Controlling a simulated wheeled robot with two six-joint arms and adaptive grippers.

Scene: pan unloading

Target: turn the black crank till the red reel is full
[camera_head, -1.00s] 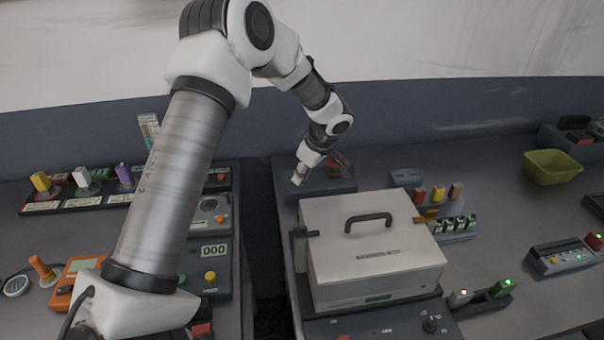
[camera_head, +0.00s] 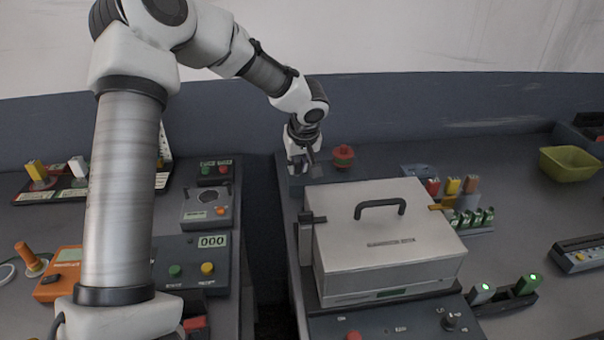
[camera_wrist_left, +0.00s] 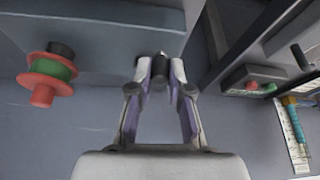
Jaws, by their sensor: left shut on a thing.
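The red reel (camera_head: 343,156) stands on a dark grey block (camera_head: 330,180) behind the white case. In the left wrist view the reel (camera_wrist_left: 42,94) is at the left, with red flanges around a green middle; I cannot tell how full it is. My left gripper (camera_head: 303,166) is left of the reel, pointing down at the block. In the left wrist view my left gripper (camera_wrist_left: 160,68) is shut on the black crank's dark, upright-looking knob (camera_wrist_left: 160,67). The rest of the crank is mostly hidden by the fingers. My right gripper is in neither view.
A white case with a black handle (camera_head: 388,246) stands just in front of the block. Left of a dark gap is a bench with a counter panel (camera_head: 212,241) reading 000. Coloured blocks and a green bowl (camera_head: 570,165) are at the right.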

